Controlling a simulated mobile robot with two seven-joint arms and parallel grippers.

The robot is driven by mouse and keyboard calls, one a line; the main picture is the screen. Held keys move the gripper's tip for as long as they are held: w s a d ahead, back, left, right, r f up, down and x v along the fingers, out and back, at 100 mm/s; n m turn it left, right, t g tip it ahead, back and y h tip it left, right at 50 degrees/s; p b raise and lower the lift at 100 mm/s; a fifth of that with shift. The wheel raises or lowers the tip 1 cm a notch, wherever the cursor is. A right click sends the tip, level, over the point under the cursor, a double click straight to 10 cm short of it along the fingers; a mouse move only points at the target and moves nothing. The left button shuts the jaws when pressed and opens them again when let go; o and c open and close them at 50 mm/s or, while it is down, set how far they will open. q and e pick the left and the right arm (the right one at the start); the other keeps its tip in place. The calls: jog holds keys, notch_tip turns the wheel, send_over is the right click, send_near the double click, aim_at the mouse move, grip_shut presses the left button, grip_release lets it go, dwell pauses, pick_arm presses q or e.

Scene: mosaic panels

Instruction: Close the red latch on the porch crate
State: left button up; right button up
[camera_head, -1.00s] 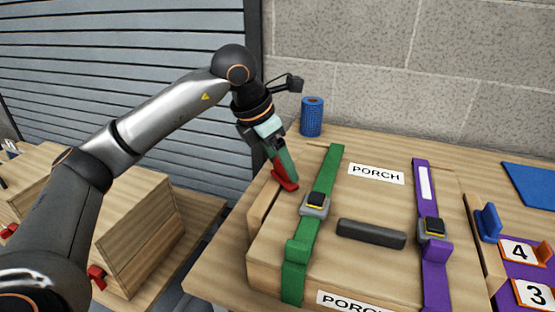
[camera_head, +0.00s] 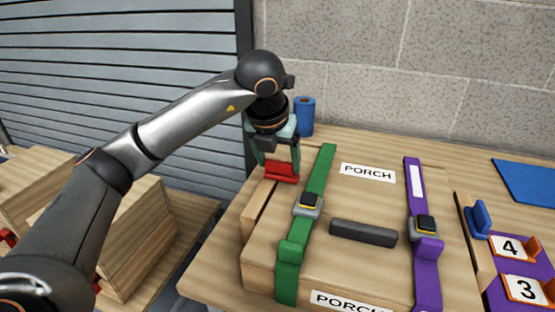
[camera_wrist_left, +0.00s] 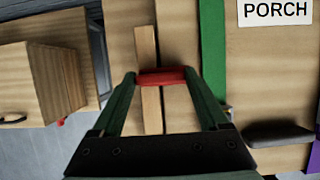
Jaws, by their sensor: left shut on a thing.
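The porch crate (camera_head: 368,201) is a wooden box with "PORCH" labels on its lid and front, standing on a wooden table. The red latch (camera_head: 282,172) is a short red bar at the crate's far left side, by the green strap. My left gripper (camera_head: 280,167) points down there, its two green fingers at either end of the red latch, shut on it. In the left wrist view the red latch (camera_wrist_left: 162,76) spans the gap between the fingertips, above a narrow wooden strip (camera_wrist_left: 149,100). My right gripper is not in view.
A green strap (camera_head: 317,190) and a purple strap (camera_head: 419,195) with buckles cross the lid, with a dark handle (camera_head: 363,232) between them. A blue roll (camera_head: 304,117) stands behind. Numbered purple trays (camera_head: 514,265) and a blue mat (camera_head: 530,180) lie at right.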

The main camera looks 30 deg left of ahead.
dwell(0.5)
pick_arm(q)
jog(key=o, duration=1.2)
jog(key=shift+o, duration=0.2)
jog(key=shift+r, duration=0.1)
jog(key=p+v, duration=0.2)
jog(key=v, duration=1)
jog(key=shift+s, duration=0.15)
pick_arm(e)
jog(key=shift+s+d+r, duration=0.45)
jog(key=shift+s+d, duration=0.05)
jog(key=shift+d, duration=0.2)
pick_arm(q)
jog(key=shift+d, duration=0.1)
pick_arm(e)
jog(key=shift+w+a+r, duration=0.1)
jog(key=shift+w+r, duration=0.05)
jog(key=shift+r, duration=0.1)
